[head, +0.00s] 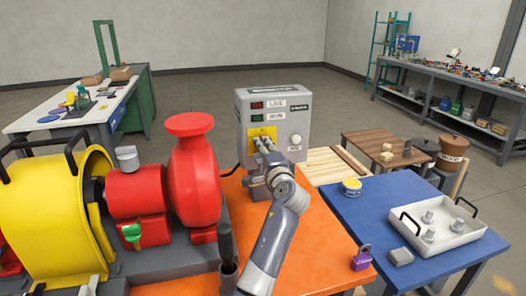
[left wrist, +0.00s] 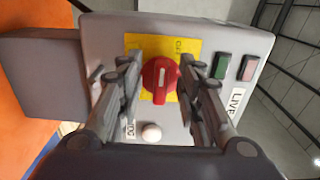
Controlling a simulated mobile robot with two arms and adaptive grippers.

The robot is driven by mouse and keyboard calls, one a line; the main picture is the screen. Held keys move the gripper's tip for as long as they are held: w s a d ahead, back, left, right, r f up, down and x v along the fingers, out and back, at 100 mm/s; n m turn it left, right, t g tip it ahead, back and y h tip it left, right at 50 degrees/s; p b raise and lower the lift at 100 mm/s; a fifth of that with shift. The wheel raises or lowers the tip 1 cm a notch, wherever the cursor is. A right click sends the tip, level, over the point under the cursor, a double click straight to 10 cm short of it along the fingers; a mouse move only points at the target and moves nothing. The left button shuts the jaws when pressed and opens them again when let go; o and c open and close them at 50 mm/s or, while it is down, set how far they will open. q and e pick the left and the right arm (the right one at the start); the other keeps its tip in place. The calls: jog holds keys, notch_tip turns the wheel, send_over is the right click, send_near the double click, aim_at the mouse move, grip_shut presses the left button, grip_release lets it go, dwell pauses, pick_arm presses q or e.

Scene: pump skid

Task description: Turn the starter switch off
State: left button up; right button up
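The starter switch is a red rotary knob (left wrist: 160,82) on a yellow plate (left wrist: 133,42) on the front of a grey control box (head: 295,122). In the left wrist view its white mark runs roughly up and down the picture. Lettering that looks like "OFF" is on the plate, at the knob's upper right there. My left gripper (left wrist: 160,72) is open, one finger on each side of the knob, with gaps visible. In the head view my left gripper (head: 264,148) hides the knob. My right gripper is not in view.
The box carries a green lamp (left wrist: 222,66), a red lamp (left wrist: 249,68) and a white button (left wrist: 152,133). A red pump (head: 194,165) and yellow guard (head: 60,210) stand left. A purple padlock (head: 361,259) and white tray (head: 462,243) are right.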

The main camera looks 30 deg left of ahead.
pick_arm(q)
jog(key=v, duration=1.2)
jog(key=shift+s, duration=0.1)
